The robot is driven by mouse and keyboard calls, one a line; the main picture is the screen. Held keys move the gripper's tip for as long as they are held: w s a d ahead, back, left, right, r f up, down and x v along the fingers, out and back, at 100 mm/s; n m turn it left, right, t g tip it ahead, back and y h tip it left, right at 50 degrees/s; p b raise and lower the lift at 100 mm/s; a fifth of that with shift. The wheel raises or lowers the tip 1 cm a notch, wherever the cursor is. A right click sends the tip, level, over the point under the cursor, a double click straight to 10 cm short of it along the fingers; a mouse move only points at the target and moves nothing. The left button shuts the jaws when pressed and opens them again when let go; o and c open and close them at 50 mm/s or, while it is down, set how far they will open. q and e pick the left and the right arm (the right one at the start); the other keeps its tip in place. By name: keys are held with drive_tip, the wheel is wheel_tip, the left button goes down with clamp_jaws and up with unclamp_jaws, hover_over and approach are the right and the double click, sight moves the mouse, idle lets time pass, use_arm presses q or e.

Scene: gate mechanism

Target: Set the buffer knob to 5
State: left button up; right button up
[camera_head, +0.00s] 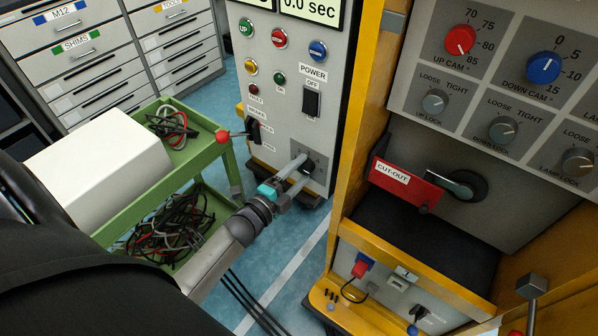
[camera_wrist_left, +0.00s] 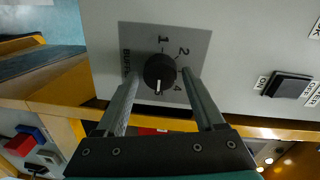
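The buffer knob (camera_wrist_left: 159,70) is a round black dial with a white mark, on a grey plate (camera_wrist_left: 200,38) in the left wrist view. The mark points down in that view, toward a label that looks like 5, partly covered by the knob. Labels 1, 2 and 4 show around it. My left gripper (camera_wrist_left: 160,78) is open, with one finger on each side of the knob and visible gaps between. In the head view my left gripper (camera_head: 296,175) is at the plate low on the grey control panel and mostly hides the knob. My right gripper is not in view.
The grey panel (camera_head: 292,110) carries coloured buttons and a black power switch (camera_head: 311,102). A green cart (camera_head: 205,150) with cables stands at left. A yellow frame (camera_head: 345,180) with a red cut-out handle (camera_head: 405,186) stands close at right. A black switch (camera_wrist_left: 287,86) is right of the knob.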

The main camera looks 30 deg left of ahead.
use_arm(q)
drive_tip(key=shift+o, duration=0.7)
drive_tip(key=s+a+r+p, duration=0.1)
drive_tip(key=s, duration=1.4)
drive_tip(key=shift+a, duration=0.15)
